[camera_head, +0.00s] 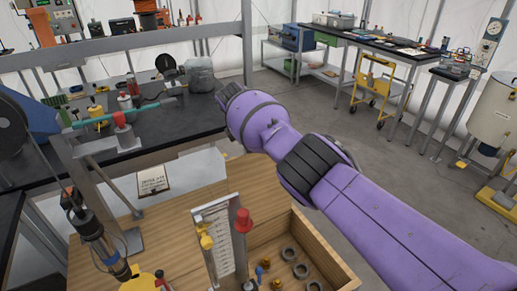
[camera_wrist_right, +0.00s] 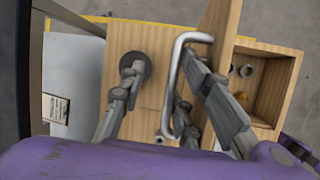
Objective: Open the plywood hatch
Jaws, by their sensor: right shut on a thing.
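The plywood hatch (camera_wrist_right: 222,22) is tilted up beside an open wooden compartment (camera_wrist_right: 284,88) in the right wrist view. A bent metal handle (camera_wrist_right: 177,72) is on the hatch's left side. My right gripper (camera_wrist_right: 165,80) is at this handle and shut on it; the exact finger contact is partly hidden. In the head view the raised hatch (camera_head: 253,187) shows below my purple right arm, and the compartment (camera_head: 325,247) is open at its right. The right gripper is hidden behind the arm there. My left gripper is in neither view.
Several rings and brass pieces (camera_head: 277,284) lie in the compartment. A labelled card (camera_head: 153,180) and a metal stand (camera_head: 132,240) are at the left. Open floor (camera_head: 390,165) lies to the right.

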